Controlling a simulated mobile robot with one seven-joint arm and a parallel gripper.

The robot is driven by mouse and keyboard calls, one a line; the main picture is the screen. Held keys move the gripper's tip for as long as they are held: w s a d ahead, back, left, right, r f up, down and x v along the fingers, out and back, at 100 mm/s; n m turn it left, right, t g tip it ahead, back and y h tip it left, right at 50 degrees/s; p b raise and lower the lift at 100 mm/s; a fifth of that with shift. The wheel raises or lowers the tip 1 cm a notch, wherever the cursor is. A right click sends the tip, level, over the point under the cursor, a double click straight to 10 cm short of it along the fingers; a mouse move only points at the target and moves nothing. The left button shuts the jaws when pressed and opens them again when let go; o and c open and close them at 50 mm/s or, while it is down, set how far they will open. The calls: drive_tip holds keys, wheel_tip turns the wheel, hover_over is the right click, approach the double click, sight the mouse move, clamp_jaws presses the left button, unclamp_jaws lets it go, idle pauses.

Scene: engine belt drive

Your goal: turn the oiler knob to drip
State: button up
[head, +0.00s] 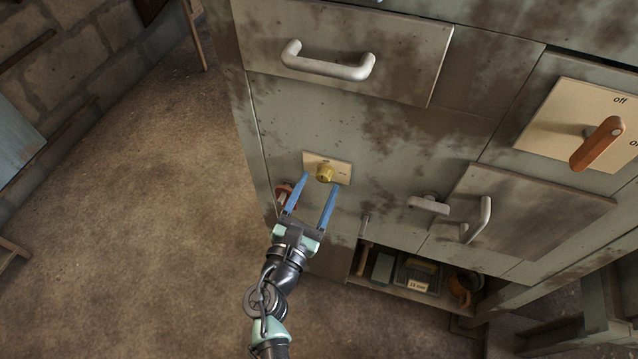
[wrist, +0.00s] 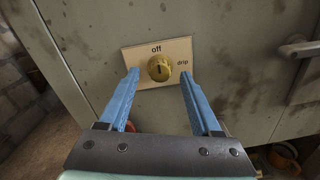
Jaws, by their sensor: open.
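The oiler knob (head: 325,173) is a small round brass knob on a cream plate (head: 341,167) on the cabinet front. In the wrist view the knob (wrist: 159,68) has a dark slot mark pointing roughly up, toward the word "off" on the plate (wrist: 141,54); "drip" is printed to its right. My gripper (head: 318,180) is open, its two blue fingers reaching toward the plate. In the wrist view my gripper (wrist: 158,73) has a finger on either side of the knob, with visible gaps. I cannot tell whether the fingertips are level with the knob in depth.
A red round part (head: 283,193) sits left of my fingers. To the right are a grey handle (head: 428,204), a door handle (head: 478,220) and an orange lever (head: 598,143) on an "off" plate. A drawer handle (head: 328,62) is above. An open shelf (head: 400,293) holds several items below.

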drive_tip(key=shift+w+d, duration=0.25)
drive_tip(key=shift+w, duration=0.4)
clamp_jaws()
